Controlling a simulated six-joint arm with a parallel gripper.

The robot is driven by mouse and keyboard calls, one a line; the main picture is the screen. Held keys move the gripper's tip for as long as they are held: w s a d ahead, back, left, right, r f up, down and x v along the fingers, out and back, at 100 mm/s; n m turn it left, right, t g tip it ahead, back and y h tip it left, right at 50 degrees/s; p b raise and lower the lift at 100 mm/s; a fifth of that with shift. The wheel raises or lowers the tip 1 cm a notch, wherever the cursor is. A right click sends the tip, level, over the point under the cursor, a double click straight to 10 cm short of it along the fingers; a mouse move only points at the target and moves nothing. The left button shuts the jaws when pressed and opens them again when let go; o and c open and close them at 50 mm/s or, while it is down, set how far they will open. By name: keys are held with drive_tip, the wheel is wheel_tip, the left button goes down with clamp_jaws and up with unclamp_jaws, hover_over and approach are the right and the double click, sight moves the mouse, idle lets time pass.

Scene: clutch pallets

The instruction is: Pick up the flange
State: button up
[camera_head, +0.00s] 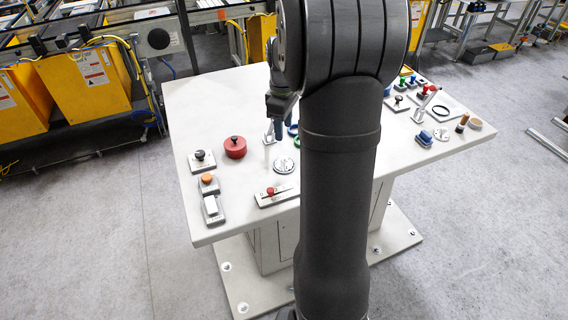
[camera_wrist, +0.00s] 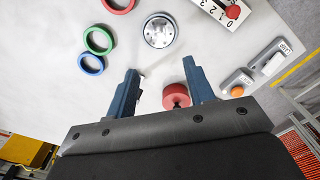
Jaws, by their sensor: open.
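A round silver metal disc (camera_head: 284,165), the most flange-like part I see, lies flat on the white table. It also shows in the wrist view (camera_wrist: 159,31), beyond my fingertips. I cannot tell for sure that it is the flange. My gripper (camera_wrist: 160,66) is open and empty, its two blue fingers apart above the table. In the wrist view a red round part (camera_wrist: 176,97) shows between the fingers, partly hidden by the gripper body. In the head view this red part (camera_head: 235,147) has a black knob and stands left of my gripper (camera_head: 279,129).
Red (camera_wrist: 118,4), green (camera_wrist: 99,40) and blue (camera_wrist: 91,64) rings lie left of the disc. A numbered slider panel with a red knob (camera_head: 270,191) and several switches (camera_head: 209,184) sit near the table's front left. My arm hides the table's middle in the head view.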

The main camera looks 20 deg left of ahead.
sight(284, 158)
wheel_tip(284, 158, down, 12)
drive_tip(key=shift+f, duration=0.15)
drive_tip(key=shift+w, duration=0.1)
clamp_jaws()
idle(0.4)
